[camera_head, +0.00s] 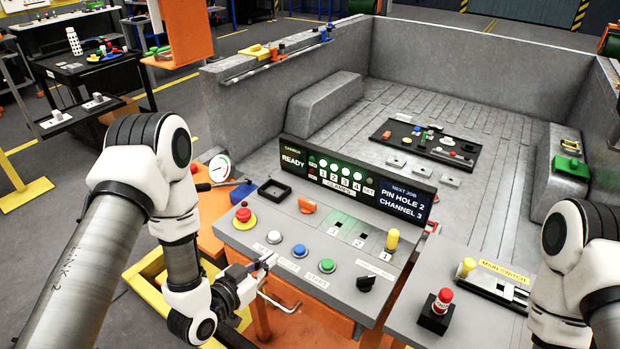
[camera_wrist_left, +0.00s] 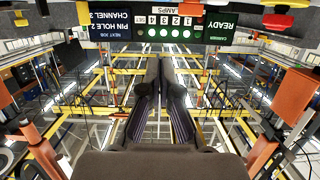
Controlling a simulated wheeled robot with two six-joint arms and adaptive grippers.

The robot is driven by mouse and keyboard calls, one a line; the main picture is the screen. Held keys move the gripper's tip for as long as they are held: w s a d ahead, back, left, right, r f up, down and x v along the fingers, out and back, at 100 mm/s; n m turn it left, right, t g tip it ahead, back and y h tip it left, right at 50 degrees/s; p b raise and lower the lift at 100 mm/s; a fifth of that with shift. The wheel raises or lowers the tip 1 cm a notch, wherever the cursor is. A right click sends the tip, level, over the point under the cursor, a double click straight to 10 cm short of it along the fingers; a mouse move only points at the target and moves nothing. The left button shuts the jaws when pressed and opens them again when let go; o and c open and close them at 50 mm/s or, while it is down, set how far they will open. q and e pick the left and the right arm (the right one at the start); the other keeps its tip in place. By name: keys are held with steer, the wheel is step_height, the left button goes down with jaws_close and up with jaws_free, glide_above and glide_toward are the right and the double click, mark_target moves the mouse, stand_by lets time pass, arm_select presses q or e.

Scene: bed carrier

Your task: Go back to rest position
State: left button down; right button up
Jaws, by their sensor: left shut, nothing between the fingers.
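My left gripper (camera_head: 264,263) is at the front edge of the grey control console (camera_head: 262,243), just below the white button (camera_head: 274,237) and blue button (camera_head: 299,251). Its fingers are shut with nothing between them; the left wrist view also shows the closed fingers (camera_wrist_left: 162,95). I cannot tell whether the gripper touches the console. My right arm comes in at the right edge, and its gripper is outside the picture. The console display (camera_head: 357,177) reads READY on its left and NEXT JOB, PIN HOLE 2, CHANNEL 3 on its right.
A bent metal handle (camera_head: 280,302) sits close below my left gripper. A main switch panel (camera_head: 497,281) is at the right. Grey bed walls stand behind.

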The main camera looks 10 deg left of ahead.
arm_select(q)
steer(key=s+f+n+g+y, duration=0.1)
steer(key=s+f+g+y, duration=0.2)
steer(key=s+f+g, duration=0.85)
steer(key=s+a+f+n+g+y, duration=0.1)
steer(key=s+a+f, duration=0.1)
steer(key=s, duration=0.5)
steer(key=s+a+f+n+g+y, duration=0.1)
steer(key=s+f, duration=0.3)
steer(key=s, duration=0.4)
steer(key=shift+a+f+n+g+b, duration=0.25)
steer(key=shift+a+n+g+b, duration=0.15)
steer(key=shift+n, duration=0.3)
